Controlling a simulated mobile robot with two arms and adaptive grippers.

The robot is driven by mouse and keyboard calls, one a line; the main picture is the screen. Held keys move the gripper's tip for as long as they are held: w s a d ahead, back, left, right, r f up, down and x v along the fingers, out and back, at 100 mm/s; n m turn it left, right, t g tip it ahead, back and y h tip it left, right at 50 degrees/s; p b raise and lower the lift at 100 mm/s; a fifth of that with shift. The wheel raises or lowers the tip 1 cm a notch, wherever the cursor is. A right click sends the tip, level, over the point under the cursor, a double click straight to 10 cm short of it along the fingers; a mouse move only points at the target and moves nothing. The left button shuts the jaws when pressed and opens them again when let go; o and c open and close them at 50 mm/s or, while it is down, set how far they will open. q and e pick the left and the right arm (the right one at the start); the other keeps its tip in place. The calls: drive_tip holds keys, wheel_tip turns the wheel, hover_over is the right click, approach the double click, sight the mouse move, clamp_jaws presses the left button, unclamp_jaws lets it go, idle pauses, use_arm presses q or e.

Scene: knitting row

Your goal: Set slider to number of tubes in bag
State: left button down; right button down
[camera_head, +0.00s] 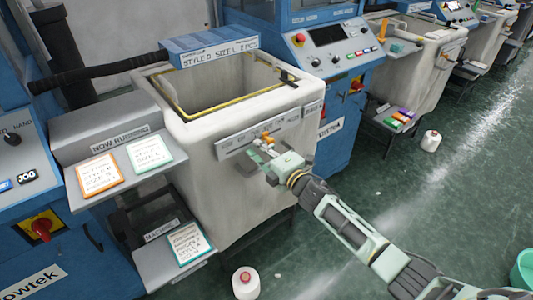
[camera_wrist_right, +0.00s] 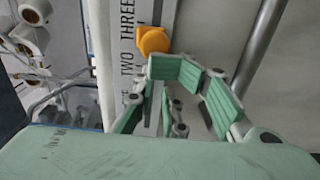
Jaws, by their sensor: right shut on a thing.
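The pale bag (camera_head: 245,185) hangs open-topped between blue machines; I see no tubes in the visible part of its inside. On its front is a grey slider strip (camera_head: 232,147) with an orange slider knob (camera_head: 267,138). In the right wrist view the strip (camera_wrist_right: 128,20) reads "TWO" and "THREE", and the orange knob (camera_wrist_right: 153,40) sits beside "THREE". My right gripper (camera_head: 262,158), with green pads (camera_wrist_right: 190,80) in the wrist view, is at the knob and shut on it; the exact contact is partly hidden. My left gripper is not in view.
A blue sign (camera_head: 209,50) above the bag reads "STYLE D SIZE L", then less clear text. Orange (camera_head: 100,173) and green-edged (camera_head: 150,152) cards lie on the left shelf, another card (camera_head: 189,242) below. A white cone (camera_head: 246,282) stands on the floor. The right-hand aisle is mostly open.

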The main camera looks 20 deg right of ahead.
drive_tip(key=shift+r, duration=0.85)
drive_tip(key=shift+a+f, duration=0.2)
drive_tip(key=shift+f, duration=0.05)
drive_tip(key=shift+s+a, duration=0.2)
drive_tip(key=shift+s, duration=0.1)
drive_tip(key=p+v, duration=0.3)
drive_tip(key=v, duration=0.5)
drive_tip(key=shift+f, duration=0.2)
